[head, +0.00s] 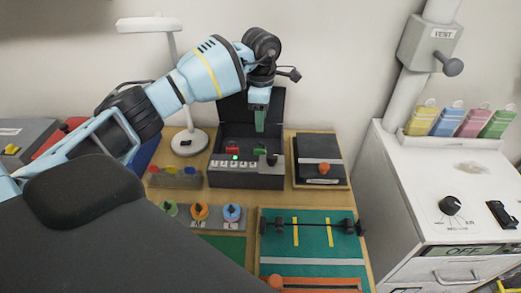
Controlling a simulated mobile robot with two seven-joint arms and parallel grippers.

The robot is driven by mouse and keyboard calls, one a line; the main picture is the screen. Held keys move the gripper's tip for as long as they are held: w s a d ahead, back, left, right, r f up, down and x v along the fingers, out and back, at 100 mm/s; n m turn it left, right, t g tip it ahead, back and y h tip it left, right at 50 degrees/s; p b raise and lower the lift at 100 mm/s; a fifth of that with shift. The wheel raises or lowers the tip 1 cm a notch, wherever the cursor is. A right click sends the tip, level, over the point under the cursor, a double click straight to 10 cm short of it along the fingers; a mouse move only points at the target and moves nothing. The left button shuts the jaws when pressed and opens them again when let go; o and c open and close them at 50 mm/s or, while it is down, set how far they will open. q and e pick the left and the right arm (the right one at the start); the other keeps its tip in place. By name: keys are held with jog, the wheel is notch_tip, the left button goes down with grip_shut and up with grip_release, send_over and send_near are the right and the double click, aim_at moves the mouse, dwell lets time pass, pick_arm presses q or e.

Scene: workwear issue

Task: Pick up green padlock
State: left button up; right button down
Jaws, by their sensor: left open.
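A small green block that looks like the green padlock (260,152) sits in the dark grey open box (247,176) at the back of the wooden table. A similar red one (232,150) sits to its left in the same box. My left gripper (260,126) points down above the box, just over the green piece. It is open, though its two fingers overlap in this view and the gap between them is hard to see. I cannot tell whether the fingertips touch the green piece. My right gripper is not in view.
A lamp (188,142) stands left of the box, and a dark tray (318,159) lies right of it. Round coloured pieces on a grey block (215,224) and a green mat (310,248) are in front. A white cabinet (400,183) stands close on the right.

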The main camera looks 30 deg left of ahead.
pick_arm(q)
jog(key=b, duration=0.2)
send_over(261, 148)
notch_tip(261, 148, down, 6)
jog(key=shift+f, duration=0.35)
notch_tip(261, 148, down, 5)
jog(key=shift+b, duration=1.15)
jog(key=shift+r, duration=0.2)
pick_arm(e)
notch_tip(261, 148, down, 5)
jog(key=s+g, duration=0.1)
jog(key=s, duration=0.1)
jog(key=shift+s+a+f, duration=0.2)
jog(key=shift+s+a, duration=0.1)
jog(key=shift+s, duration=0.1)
pick_arm(q)
jog(key=shift+c, duration=0.6)
grip_shut()
